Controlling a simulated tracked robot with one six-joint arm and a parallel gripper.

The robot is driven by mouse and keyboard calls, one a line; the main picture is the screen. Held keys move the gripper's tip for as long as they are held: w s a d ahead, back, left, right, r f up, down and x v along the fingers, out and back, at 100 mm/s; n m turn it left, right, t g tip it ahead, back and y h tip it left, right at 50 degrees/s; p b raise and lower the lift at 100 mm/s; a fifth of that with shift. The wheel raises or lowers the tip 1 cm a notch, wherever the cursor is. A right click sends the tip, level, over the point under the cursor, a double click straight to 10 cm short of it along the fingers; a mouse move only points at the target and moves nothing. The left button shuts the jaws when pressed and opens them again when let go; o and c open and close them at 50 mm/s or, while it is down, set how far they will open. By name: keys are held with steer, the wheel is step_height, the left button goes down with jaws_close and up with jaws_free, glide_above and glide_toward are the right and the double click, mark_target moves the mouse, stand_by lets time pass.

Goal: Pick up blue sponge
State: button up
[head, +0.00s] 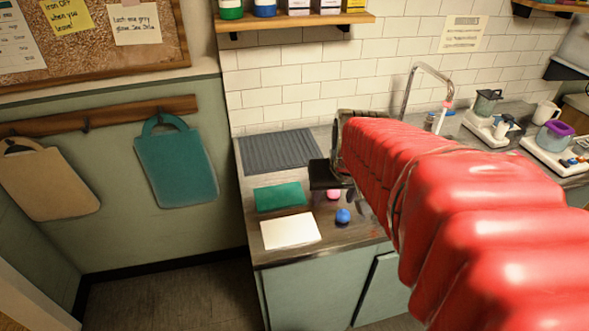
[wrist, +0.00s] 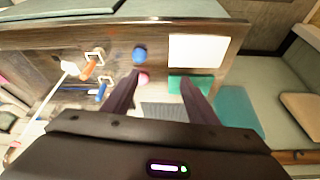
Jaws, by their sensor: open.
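A small round blue object (head: 343,216), the only loose blue piece like a sponge that I can make out, sits on the counter near its front edge. In the wrist view the blue sponge (wrist: 139,54) lies beyond the left fingertip and apart from it. A round pink object (head: 334,194) is just behind it; in the wrist view the pink object (wrist: 143,77) is close to the left finger. My gripper (head: 325,175) hangs over the counter behind both. In the wrist view my gripper (wrist: 160,80) has its two fingers spread, with nothing held between them.
A white board or cloth (head: 290,231) and a green one (head: 280,196) lie left of the sponge. A grey ribbed mat (head: 280,151) is behind them. In the wrist view, orange-ended (wrist: 88,68) and blue-ended (wrist: 102,91) tools lie left of the fingers. A faucet (head: 425,90) rises behind my arm.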

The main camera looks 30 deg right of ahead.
steer(key=shift+m+g, duration=0.3)
steer(key=shift+m, duration=0.3)
steer(key=d, duration=0.2)
steer(key=d+f, duration=0.1)
steer(key=d, duration=0.2)
steer(key=shift+s+d+f, duration=0.3)
steer(key=shift+s+f, duration=0.05)
glide_above(344, 213)
steer(key=s+a, duration=0.1)
steer(key=s, duration=0.1)
steer(key=shift+s+a+f, duration=0.1)
steer(key=shift+f, duration=3.9)
steer(key=shift+x, duration=2.6)
steer(key=shift+c, duration=0.3)
steer(key=c, duration=1.1)
